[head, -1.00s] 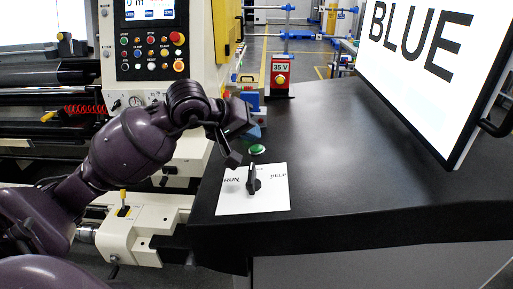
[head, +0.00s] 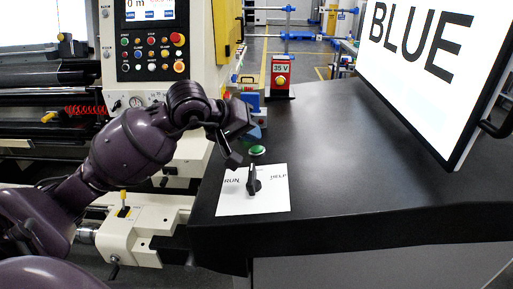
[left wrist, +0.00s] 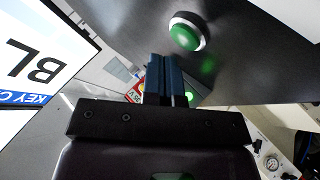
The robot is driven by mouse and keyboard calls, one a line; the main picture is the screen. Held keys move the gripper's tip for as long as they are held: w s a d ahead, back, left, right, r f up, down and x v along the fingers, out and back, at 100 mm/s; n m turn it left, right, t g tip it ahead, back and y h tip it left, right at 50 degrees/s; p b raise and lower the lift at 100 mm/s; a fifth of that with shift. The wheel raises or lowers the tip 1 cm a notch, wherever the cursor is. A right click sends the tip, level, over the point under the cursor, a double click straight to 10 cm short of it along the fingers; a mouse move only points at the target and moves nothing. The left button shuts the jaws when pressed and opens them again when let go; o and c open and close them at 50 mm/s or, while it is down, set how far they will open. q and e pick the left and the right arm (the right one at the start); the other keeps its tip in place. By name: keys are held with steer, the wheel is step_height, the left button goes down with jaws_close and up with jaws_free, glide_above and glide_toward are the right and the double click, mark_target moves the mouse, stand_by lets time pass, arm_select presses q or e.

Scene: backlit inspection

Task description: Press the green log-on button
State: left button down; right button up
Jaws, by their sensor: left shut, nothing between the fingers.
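The green button (head: 257,150), a round dome in a pale ring, sits on the black desk (head: 350,185) near its left edge. In the left wrist view the green button (left wrist: 187,32) shows unobstructed at the top, beyond the fingertips and apart from them. My left gripper (head: 232,161) is shut and empty, hanging just left of the button above the desk edge. Its closed dark fingers (left wrist: 167,62) show in the left wrist view. My right gripper is not in view.
A screen reading BLUE (head: 420,60) is at right. The desk's middle is clear.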

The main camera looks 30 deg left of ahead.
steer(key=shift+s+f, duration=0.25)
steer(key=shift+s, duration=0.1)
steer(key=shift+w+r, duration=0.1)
arm_select(q)
steer(key=shift+f, duration=0.1)
steer(key=shift+f+b, duration=0.35)
steer(key=shift+b, duration=0.25)
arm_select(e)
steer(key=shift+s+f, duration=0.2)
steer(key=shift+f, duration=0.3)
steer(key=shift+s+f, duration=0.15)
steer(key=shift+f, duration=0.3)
